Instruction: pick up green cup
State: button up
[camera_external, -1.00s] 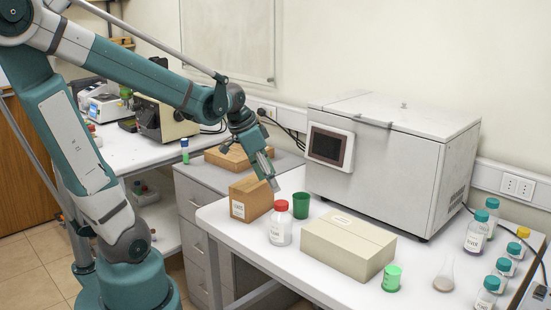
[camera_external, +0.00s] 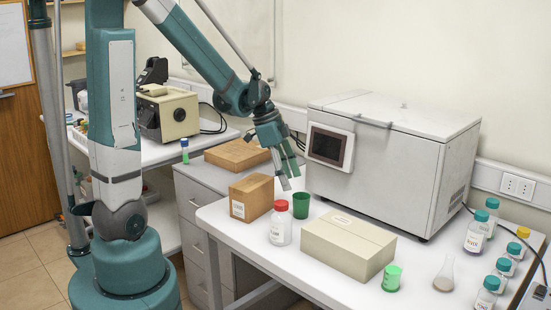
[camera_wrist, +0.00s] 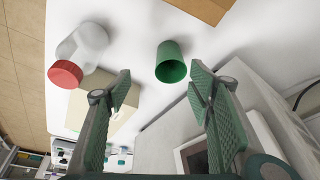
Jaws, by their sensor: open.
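A dark green cup (camera_external: 301,205) stands on the white table, behind the red-capped bottle and left of the big grey machine. It also shows in the wrist view (camera_wrist: 171,62), at the upper middle, ahead of and between my fingers, with its open rim towards me. My gripper (camera_external: 291,180) is above and slightly left of the cup, apart from it. In the wrist view my gripper (camera_wrist: 165,85) has its fingers spread wide with nothing between them. A lighter green beaker (camera_external: 391,279) with markings stands at the table's front.
A red-capped bottle (camera_external: 281,224), a brown box (camera_external: 251,196) and a beige box (camera_external: 347,246) stand close around the cup. The grey machine (camera_external: 390,165) rises behind it. A flask (camera_external: 444,274) and several teal-capped bottles stand at the right.

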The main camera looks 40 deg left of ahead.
aim_at(301, 204)
jog(key=shift+w+a+f+m+g+h+p, duration=0.1)
jog(key=shift+w+f+m+g+h+p, duration=0.2)
jog(key=shift+w+f+m+p, duration=0.65)
jog(key=shift+w+a+f+m+g+h+p, duration=0.1)
jog(key=shift+w+f+m+g+h+p, duration=0.2)
jog(key=shift+w+f+m+p, duration=0.6)
jog(key=shift+f, duration=0.1)
jog(key=shift+x, duration=1.3)
jog(key=shift+d, duration=0.1)
jog(key=shift+x, duration=2.55)
